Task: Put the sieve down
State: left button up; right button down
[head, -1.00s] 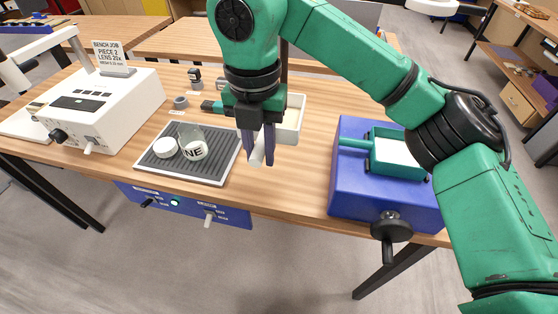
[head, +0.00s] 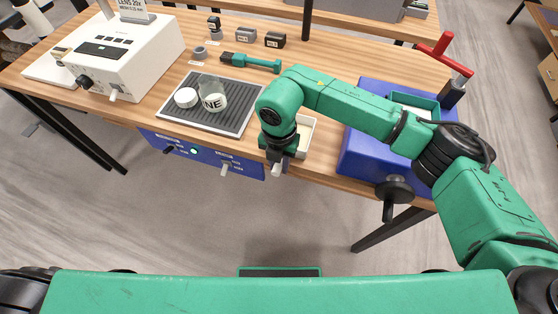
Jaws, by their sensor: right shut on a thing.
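The sieve appears to be the green square-framed pan (head: 412,102) with a pale inside, in the top of the blue box (head: 374,93) at the right. My right arm passes in front of it and hides its handle side. My right gripper (head: 279,160) is well to the left of it, pointing down at the table's front edge. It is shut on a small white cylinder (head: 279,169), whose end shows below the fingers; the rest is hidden. My left gripper is not in view.
A cream tray (head: 308,131) lies right behind my right gripper. A ribbed grey mat (head: 240,118) holds a white disc and a jar marked NE. A green-handled tool (head: 250,62) lies behind. A red T-handle (head: 438,50) rises by the blue box.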

jog(key=c, duration=1.1)
grip_release()
jog(key=shift+f, duration=0.15)
jog(key=o, duration=0.4)
jog(key=shift+r, duration=0.6)
notch_tip(320, 180, up, 11)
jog(key=b, duration=0.2)
